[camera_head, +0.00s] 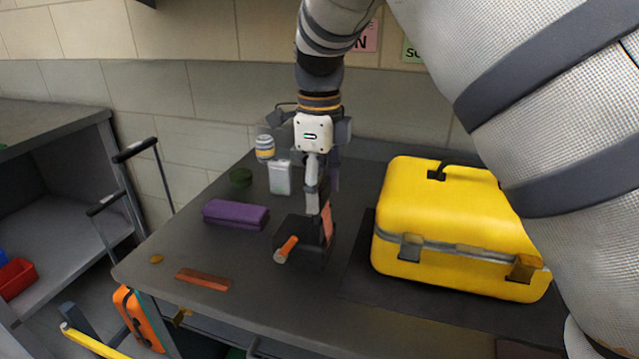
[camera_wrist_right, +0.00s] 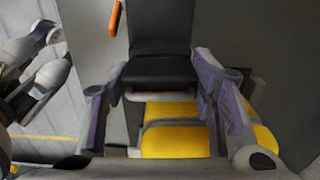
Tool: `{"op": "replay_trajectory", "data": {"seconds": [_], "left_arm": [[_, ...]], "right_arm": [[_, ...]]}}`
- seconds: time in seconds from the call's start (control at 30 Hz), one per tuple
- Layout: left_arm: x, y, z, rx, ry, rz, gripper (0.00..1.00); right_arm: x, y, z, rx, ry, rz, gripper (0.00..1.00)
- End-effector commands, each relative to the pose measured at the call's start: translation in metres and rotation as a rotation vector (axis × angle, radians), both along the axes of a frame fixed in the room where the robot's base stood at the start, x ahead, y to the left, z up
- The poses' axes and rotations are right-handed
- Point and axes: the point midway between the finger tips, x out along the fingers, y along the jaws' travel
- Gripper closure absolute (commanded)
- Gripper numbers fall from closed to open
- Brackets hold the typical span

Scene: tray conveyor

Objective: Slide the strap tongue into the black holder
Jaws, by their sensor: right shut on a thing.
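A black block-like piece, which looks like the black holder (camera_head: 312,256), is over the middle of the dark table, with an orange peg (camera_head: 286,249) on its near side. It also shows in the right wrist view (camera_wrist_right: 160,42). My right gripper (camera_head: 318,212) points down at it and is shut, its two fingers on either side of the black piece. A flat salmon strip (camera_head: 327,226) stands against its right side; I cannot tell whether this is the strap tongue. Whether the holder touches the table is unclear. My left gripper is not in view.
A yellow case (camera_head: 450,215) stands close on the right. The table front is mostly clear.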

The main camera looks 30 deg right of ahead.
Motion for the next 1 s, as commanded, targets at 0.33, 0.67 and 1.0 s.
{"op": "replay_trajectory", "data": {"seconds": [0.33, 0.67, 1.0], "left_arm": [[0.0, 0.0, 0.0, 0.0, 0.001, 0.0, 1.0], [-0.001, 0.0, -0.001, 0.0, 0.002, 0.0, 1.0], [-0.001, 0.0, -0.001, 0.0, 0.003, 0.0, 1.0]], "right_arm": [[0.0, 0.0, -0.009, 0.001, 0.001, 0.0, 0.78], [0.0, 0.0, -0.017, 0.001, 0.001, 0.0, 0.78], [0.0, 0.0, -0.021, 0.001, -0.001, 0.0, 0.26]]}}
